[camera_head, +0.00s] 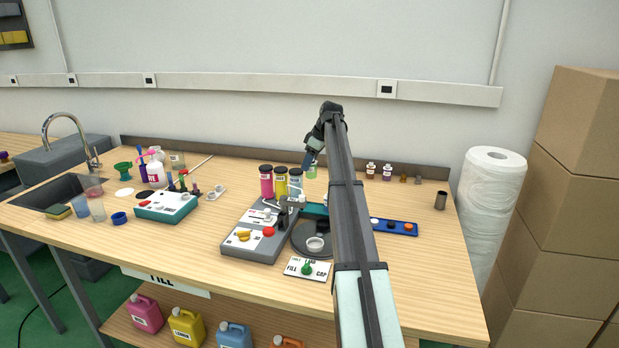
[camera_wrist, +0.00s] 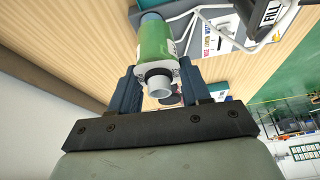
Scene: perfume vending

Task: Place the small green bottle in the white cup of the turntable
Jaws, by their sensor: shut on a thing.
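The small green bottle (camera_wrist: 154,42) is between the fingers of my gripper (camera_wrist: 162,80) in the wrist view. Its white neck points toward the wrist and it has a pale label. In the head view my gripper (camera_head: 314,152) is at the back of the table, with the green bottle (camera_head: 311,172) just below it. I cannot tell whether the bottle touches the table. The white cup (camera_head: 316,244) is on the dark round turntable (camera_head: 304,250), nearer the front. My arm covers part of the area to its right.
A blue tray (camera_head: 397,227) lies to the right. Several small bottles (camera_head: 387,172) stand at the back right. A FILL/CAP card (camera_head: 307,268) lies in front. Right-front table is clear.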

